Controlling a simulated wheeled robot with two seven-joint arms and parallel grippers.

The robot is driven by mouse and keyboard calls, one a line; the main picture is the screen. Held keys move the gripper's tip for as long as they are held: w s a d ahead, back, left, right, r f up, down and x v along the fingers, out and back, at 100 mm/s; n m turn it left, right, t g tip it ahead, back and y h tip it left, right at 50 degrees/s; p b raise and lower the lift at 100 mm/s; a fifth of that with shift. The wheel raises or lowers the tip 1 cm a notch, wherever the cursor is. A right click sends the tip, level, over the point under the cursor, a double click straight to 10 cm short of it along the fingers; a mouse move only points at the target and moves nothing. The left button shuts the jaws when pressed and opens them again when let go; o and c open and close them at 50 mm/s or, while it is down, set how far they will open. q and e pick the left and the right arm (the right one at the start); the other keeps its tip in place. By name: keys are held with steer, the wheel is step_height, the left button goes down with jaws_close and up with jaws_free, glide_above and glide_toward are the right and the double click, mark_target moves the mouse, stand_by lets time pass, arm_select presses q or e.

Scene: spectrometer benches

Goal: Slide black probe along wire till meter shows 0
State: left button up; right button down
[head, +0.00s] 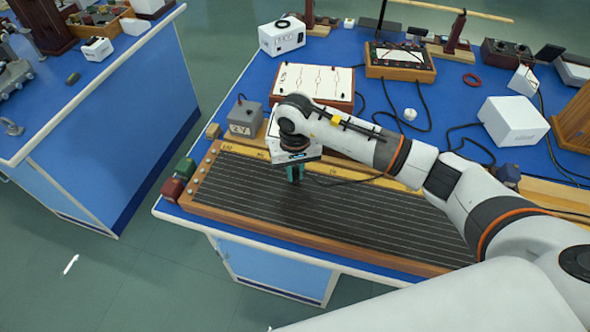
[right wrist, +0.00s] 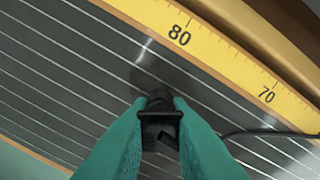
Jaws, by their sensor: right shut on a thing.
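My right gripper (head: 294,174) is shut on the black probe (right wrist: 160,122), with its teal fingers on either side of it in the right wrist view. The probe is over the dark board (head: 330,203) strung with several parallel wires, near the yellow scale (right wrist: 205,45). The 80 and 70 marks are on the scale side beyond the probe. Whether the probe touches a wire I cannot tell. A wooden-cased meter (head: 400,72) with a pale dial stands at the back; its reading is too small to tell. My left gripper is not in view.
A grey box (head: 245,118) and a white-topped panel (head: 312,84) stand behind the board. Red (head: 173,189) and green (head: 185,168) blocks sit at its left end. A white box (head: 512,121) and black cables lie at the right.

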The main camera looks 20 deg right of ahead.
steer(key=shift+f+b, duration=0.2)
steer(key=shift+b, duration=0.3)
stand_by(0.7)
steer(key=shift+s+f, duration=0.2)
steer(key=shift+s, duration=0.05)
stand_by(2.3)
steer(key=c, duration=1.3)
jaws_free()
steer(key=shift+w+r, duration=0.1)
steer(key=shift+w, duration=0.05)
